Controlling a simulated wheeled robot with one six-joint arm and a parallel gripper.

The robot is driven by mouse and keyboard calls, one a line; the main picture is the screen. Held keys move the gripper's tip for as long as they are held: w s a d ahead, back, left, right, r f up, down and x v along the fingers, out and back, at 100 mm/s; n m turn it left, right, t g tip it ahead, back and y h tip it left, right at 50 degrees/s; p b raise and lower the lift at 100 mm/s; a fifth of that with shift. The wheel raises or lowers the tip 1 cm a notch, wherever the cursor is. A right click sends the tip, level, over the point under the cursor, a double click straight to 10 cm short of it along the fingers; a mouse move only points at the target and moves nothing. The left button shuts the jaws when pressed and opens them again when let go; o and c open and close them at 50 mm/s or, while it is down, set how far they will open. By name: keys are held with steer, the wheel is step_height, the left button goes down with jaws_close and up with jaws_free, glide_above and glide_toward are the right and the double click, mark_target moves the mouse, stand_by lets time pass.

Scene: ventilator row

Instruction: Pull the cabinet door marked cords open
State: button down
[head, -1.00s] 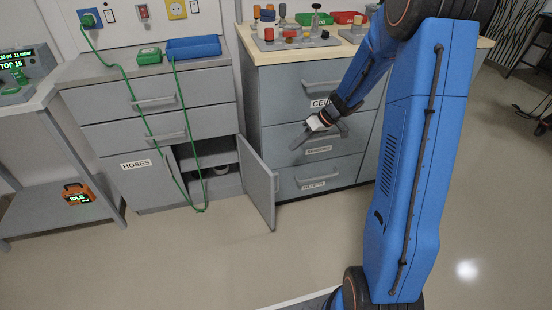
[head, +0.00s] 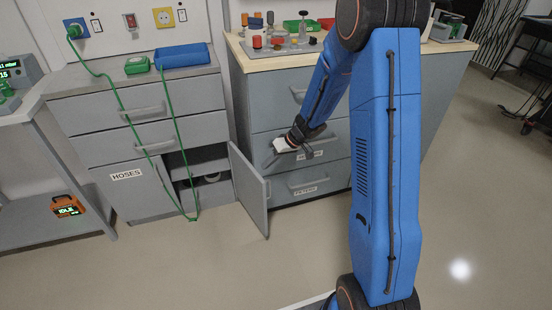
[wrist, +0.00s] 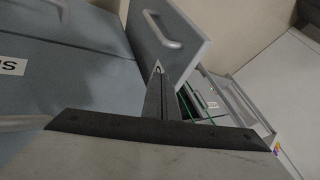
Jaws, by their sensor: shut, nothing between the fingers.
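A grey cabinet door (head: 249,190) stands swung wide open at the right of the low cabinet, showing the dark inside with a shelf. No cords label is readable on it. Its bar handle (head: 267,189) is on the face turned toward the drawers. The door and its handle also show in the wrist view (wrist: 180,48). My gripper (head: 275,161) is shut and empty, in front of the drawer unit and up and right of the door.
The closed door marked HOSES (head: 128,190) is left of the opening. A green cable (head: 132,128) hangs in a loop before the cabinet. The drawer unit (head: 300,115) stands close on the right. The floor (head: 220,260) in front is clear.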

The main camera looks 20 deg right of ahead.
steer(key=shift+s+a, duration=0.15)
steer(key=shift+a, duration=0.4)
steer(key=shift+s+a, duration=0.15)
steer(key=shift+a, duration=0.4)
